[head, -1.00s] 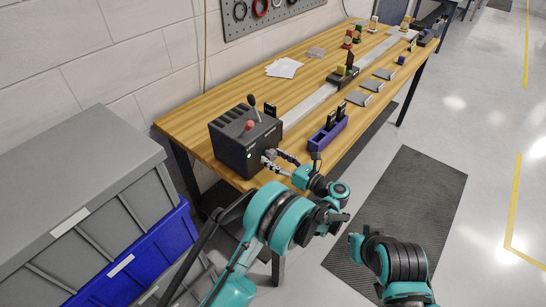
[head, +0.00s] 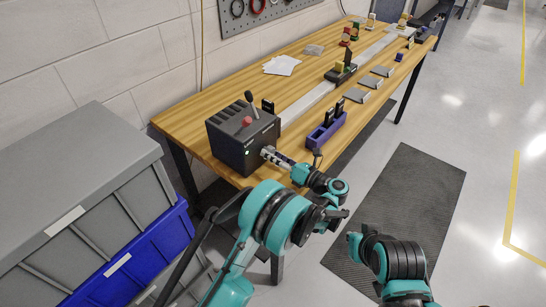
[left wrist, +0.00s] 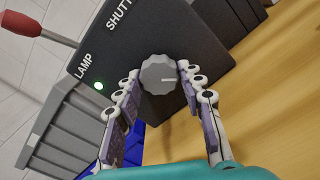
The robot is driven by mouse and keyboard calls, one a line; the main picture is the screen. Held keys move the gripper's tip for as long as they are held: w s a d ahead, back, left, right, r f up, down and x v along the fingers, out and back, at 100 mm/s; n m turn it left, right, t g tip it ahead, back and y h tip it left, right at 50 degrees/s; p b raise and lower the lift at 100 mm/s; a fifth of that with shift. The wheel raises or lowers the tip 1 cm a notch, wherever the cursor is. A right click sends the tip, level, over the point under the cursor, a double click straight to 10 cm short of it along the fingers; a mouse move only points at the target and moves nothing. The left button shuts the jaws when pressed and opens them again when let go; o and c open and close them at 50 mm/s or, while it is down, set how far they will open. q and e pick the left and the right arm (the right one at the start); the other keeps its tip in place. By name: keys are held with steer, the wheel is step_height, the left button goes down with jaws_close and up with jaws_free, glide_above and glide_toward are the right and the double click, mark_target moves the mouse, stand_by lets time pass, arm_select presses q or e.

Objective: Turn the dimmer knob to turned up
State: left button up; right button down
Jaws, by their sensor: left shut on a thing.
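The dimmer knob (left wrist: 157,76) is a grey, ridged dial on the front of a black control box (head: 232,150). In the left wrist view a pale mark on its face points to the right. My left gripper (head: 267,153) is at the box front, shut on the knob with one finger on each side, as the left wrist view (left wrist: 160,79) shows. A green light (left wrist: 98,86) glows beside the word LAMP. In the head view the knob is hidden by my fingers.
The box carries a black lever (head: 251,103) and a red-topped control (head: 247,121). A purple holder (head: 326,133) with dark pieces stands to its right on the wooden bench (head: 205,105). Grey and blue crates (head: 130,262) are stacked at left. The floor at right is open.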

arm_select(q)
steer(key=shift+r+m+b, duration=0.1)
steer(key=shift+m+b, duration=0.2)
steer(key=shift+m, duration=1.2)
steer(key=o, duration=1.2)
steer(key=shift+a, duration=0.1)
step_height(320, 180, up, 9)
steer(key=shift+s+r, duration=0.1)
steer(key=shift+r, duration=0.4)
